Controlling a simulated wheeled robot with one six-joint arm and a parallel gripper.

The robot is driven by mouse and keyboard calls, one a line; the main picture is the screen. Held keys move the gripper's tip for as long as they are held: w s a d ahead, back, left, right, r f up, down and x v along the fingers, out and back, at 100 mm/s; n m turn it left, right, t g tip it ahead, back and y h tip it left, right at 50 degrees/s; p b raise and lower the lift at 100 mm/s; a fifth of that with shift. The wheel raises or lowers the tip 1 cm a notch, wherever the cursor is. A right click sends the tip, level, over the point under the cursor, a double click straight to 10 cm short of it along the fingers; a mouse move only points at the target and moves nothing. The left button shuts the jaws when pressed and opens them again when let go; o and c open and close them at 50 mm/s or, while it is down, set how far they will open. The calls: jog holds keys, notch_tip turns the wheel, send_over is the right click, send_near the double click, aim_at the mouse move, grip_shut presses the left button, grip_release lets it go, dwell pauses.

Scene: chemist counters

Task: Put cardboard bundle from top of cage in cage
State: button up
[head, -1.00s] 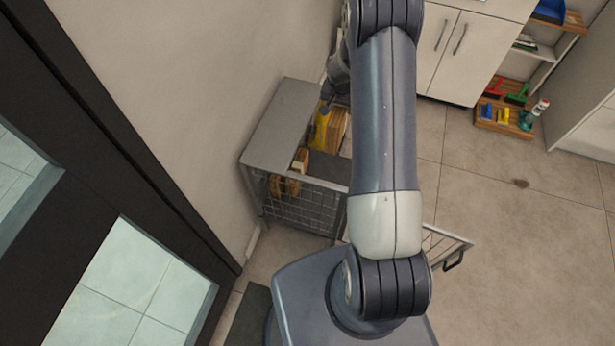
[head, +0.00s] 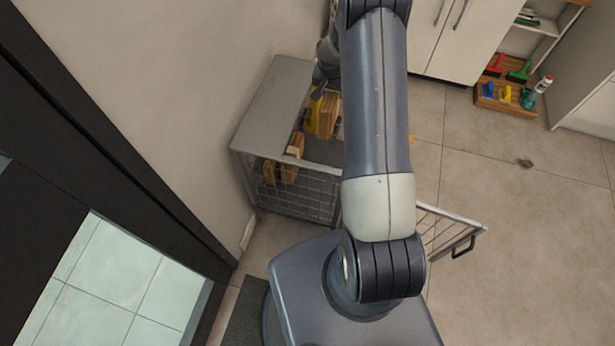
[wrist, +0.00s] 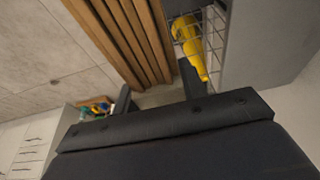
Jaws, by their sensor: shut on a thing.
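The cage (head: 268,105) stands against the wall in the head view, with a grey top, wire mesh sides and an open part. A brown, slatted cardboard bundle (head: 328,116) is upright at the cage's opening. My gripper (head: 318,84) is at its far upper end, partly hidden by my arm. In the wrist view the bundle (wrist: 125,35) passes between the fingers of my gripper (wrist: 155,90), which is shut on it. I cannot tell whether the bundle touches the cage. Smaller brown bundles (head: 288,172) sit inside the cage behind the mesh.
A yellow object (head: 311,113) is beside the bundle; yellow also shows against the mesh in the wrist view (wrist: 190,45). The cage's gate (head: 450,232) stands open to the right. White cupboards (head: 455,40) and a wooden tray of cleaning things (head: 505,98) are beyond.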

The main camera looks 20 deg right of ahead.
notch_tip(320, 180, down, 37)
jog(key=b, duration=2.9)
jog(key=shift+r, duration=0.15)
jog(key=o, duration=1.3)
jog(key=p+v, duration=0.4)
jog(key=v, duration=0.8)
